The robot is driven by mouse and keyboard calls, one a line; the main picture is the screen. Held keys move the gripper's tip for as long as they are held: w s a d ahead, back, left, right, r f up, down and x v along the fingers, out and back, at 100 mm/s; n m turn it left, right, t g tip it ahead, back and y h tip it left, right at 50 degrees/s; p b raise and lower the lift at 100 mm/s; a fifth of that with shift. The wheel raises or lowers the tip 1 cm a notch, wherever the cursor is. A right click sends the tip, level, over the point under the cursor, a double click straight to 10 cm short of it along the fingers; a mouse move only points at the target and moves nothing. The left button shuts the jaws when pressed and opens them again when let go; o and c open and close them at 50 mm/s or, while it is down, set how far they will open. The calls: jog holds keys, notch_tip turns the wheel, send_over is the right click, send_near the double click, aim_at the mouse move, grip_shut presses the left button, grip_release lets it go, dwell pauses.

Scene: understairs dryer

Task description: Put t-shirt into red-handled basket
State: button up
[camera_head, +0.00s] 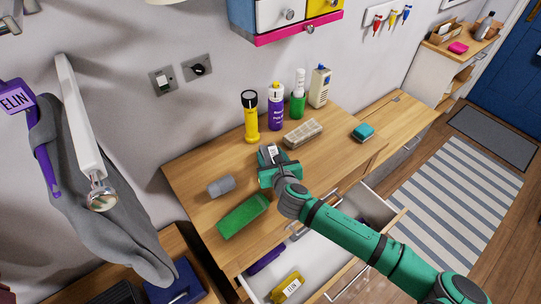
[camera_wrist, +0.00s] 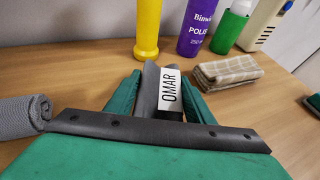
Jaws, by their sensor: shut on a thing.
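My gripper (camera_head: 272,160) is over the wooden counter (camera_head: 330,165), shut on a dark grey piece with a white label reading OMAR. In the wrist view the label (camera_wrist: 170,90) and the grey piece (camera_wrist: 150,80) stand between the green fingers. Whether this piece is the t-shirt I cannot tell. A grey rolled cloth (camera_head: 220,186) lies left of the gripper, and a beige checked folded cloth (camera_head: 302,133) lies right of it. No red-handled basket shows in either view.
A yellow torch (camera_head: 250,118), purple bottle (camera_head: 276,108), green-based bottle (camera_head: 298,98) and carton (camera_head: 320,86) stand along the wall. A green block (camera_head: 243,215) lies near the front edge. An open drawer (camera_head: 325,256) juts out below. Grey cloth (camera_head: 90,205) hangs at left.

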jog(key=shift+f, duration=0.1)
jog(key=o, duration=1.1)
jog(key=shift+o, duration=0.2)
